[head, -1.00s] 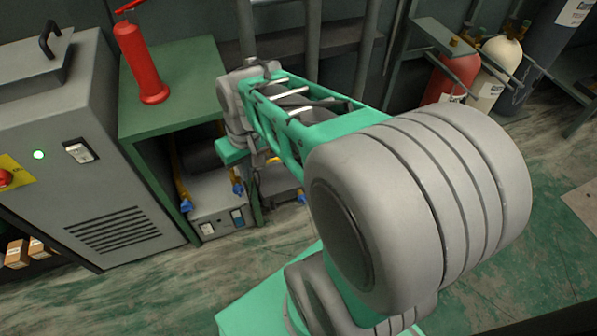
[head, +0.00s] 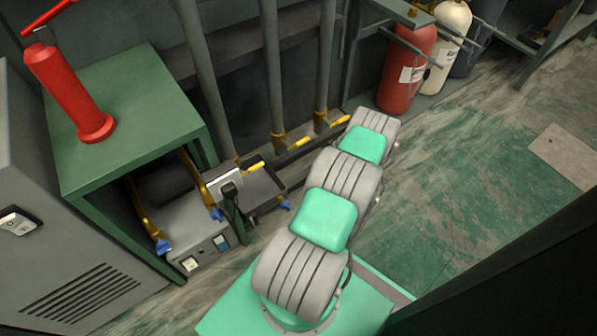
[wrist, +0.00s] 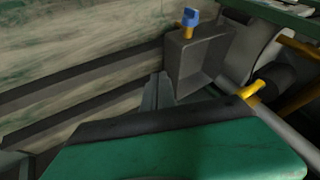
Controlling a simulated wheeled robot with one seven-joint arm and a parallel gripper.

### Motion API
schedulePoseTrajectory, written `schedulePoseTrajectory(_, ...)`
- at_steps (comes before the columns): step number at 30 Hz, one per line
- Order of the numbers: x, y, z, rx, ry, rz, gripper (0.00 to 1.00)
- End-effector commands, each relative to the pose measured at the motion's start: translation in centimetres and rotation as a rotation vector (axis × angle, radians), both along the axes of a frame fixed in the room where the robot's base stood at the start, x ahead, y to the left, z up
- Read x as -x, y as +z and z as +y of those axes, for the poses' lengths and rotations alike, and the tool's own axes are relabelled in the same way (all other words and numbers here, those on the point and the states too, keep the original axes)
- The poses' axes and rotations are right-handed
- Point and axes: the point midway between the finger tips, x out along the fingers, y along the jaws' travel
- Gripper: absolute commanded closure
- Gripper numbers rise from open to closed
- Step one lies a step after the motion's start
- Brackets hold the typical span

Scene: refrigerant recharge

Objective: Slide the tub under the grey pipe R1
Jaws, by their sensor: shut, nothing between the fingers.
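The dark grey tub (head: 268,186) is low on the floor at the foot of the grey pipes in the head view, beside the green bench. What looks like the tub (wrist: 203,62) is a dark box in the wrist view, with a blue-topped yellow valve at its upper edge. Several upright grey pipes (head: 272,75) stand behind it; no label R1 is readable. My gripper (wrist: 157,92) is shut and empty, apart from the box, to its lower left. The head view does not show my gripper clearly; my arm reaches toward the wall right of the tub.
A green bench (head: 125,110) with a red extinguisher (head: 70,90) stands left, with a grey unit (head: 195,235) beneath. A small panel (head: 224,184) is near the tub's left side. Gas cylinders (head: 408,70) stand at the back right. The right floor is mostly clear.

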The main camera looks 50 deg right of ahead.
Motion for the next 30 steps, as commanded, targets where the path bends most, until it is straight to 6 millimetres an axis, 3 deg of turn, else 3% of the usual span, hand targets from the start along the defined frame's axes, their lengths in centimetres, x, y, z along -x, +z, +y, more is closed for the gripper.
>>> schedulePoseTrajectory(12,-4.5,-7.5,3.4,-0.003,0.005,0.004,1.0)
schedulePoseTrajectory(21,-5.4,-6.9,6.9,-0.003,0.0,0.004,1.0)
schedulePoseTrajectory(30,-5.5,-6.9,7.0,-0.003,0.0,0.004,1.0)
